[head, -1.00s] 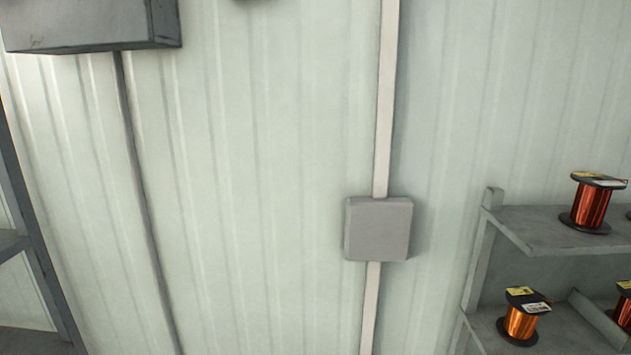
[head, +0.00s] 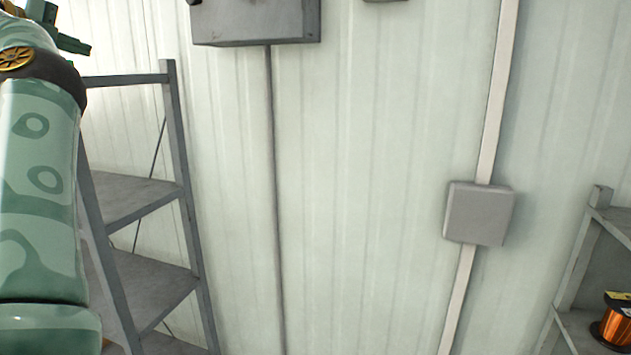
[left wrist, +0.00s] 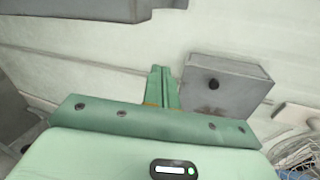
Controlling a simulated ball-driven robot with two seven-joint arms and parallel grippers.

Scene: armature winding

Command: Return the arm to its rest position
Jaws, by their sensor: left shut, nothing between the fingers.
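My left arm (head: 40,190), pale green with darker patches, rises along the left edge of the head view. My left gripper (head: 62,36) is at the top left corner there, partly cut off by the frame. In the left wrist view the green fingers (left wrist: 161,88) are together with nothing between them. The gripper is raised and empty, with the wall behind it. My right gripper is in neither view.
A grey shelf rack (head: 150,195) stands behind my left arm. The corrugated wall (head: 370,200) carries a grey box (head: 255,22) and a small junction box (head: 478,213). A copper wire spool (head: 616,322) sits on shelving at the right.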

